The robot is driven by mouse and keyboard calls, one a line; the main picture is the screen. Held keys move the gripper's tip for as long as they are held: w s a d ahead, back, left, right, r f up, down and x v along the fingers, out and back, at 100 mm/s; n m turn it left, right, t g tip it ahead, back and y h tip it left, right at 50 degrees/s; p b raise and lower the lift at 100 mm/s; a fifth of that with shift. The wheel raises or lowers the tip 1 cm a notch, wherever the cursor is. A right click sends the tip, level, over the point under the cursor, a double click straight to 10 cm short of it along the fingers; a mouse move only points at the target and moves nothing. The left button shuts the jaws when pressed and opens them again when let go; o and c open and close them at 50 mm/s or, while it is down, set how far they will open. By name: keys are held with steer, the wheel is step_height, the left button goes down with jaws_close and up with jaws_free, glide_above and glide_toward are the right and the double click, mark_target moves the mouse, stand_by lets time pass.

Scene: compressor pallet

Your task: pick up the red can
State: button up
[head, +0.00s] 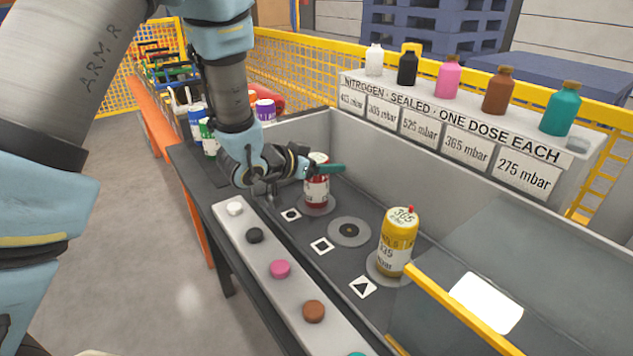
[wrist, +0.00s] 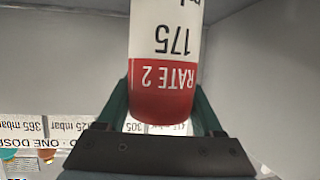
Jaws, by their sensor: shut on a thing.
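The red can (head: 317,189) has a white band and stands upright at its round grey pad (head: 320,209) in the grey tray. In the wrist view the can (wrist: 163,100) shows "175" and "RATE 2", and its far end runs out of the picture. My gripper (head: 325,168) reaches it from the left, with its green fingers at the can's upper part. In the wrist view the fingers of my gripper (wrist: 165,95) are on both sides of the can, shut on it. I cannot tell whether the can's base touches the pad.
A yellow can (head: 398,242) stands on a pad at the right, and an empty pad (head: 349,231) lies between. A yellow bar (head: 460,308) edges a clear panel. Several bottles (head: 447,77) line the back ledge. Coloured buttons (head: 280,269) run along the front rail.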

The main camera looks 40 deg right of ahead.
jaws_close()
steer(key=shift+r, duration=0.1)
